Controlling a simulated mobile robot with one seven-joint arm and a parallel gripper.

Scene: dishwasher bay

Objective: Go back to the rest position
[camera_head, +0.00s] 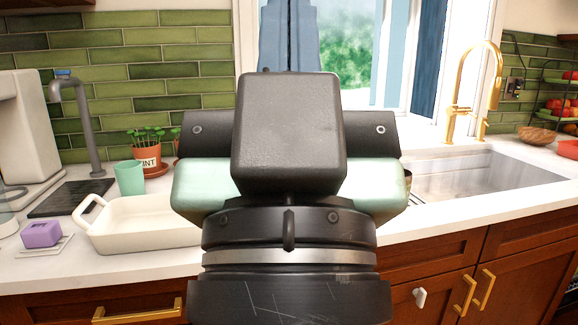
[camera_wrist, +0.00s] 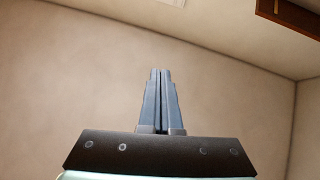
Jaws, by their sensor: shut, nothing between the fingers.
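My gripper (camera_wrist: 160,72) is shut and empty in the wrist view, its two blue-grey fingers side by side. In the head view my gripper's fingers (camera_head: 289,30) point up in front of the window, and my dark wrist and mint-green hand fill the middle of the picture. They hide the middle of the counter and part of the window. The fingers touch nothing that I can see.
A white counter (camera_head: 150,264) runs across the head view. On its left are a white baking dish (camera_head: 150,236), a purple block (camera_head: 41,235), a green cup (camera_head: 129,177) and a potted plant (camera_head: 146,158). A steel sink (camera_head: 490,170) with a gold faucet (camera_head: 452,119) is at right.

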